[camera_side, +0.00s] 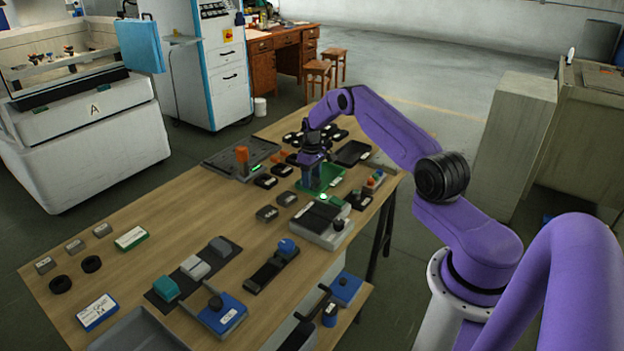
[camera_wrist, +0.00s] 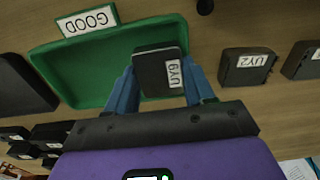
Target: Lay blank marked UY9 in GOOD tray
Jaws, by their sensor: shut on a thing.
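My gripper (camera_wrist: 160,88) is shut on a dark grey blank (camera_wrist: 155,57), with one blue finger on each side of it. The blank's white label reads UY9 (camera_wrist: 174,74), upside down in the wrist view. The blank is over the right part of the green GOOD tray (camera_wrist: 70,78), inside its outline. I cannot tell whether it touches the tray floor. The tray has a white GOOD label (camera_wrist: 87,20) at its edge, and its visible floor is empty. In the side view my gripper (camera_side: 314,178) is down at the green tray (camera_side: 338,172), and the blank is hidden there.
Another dark blank with a UY label (camera_wrist: 247,67) lies right of the tray. A black tray (camera_side: 352,153) stands behind the green one. A grey fixture with a black top (camera_side: 318,222) stands close in front. Several dark blanks (camera_side: 266,181) lie to the left.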

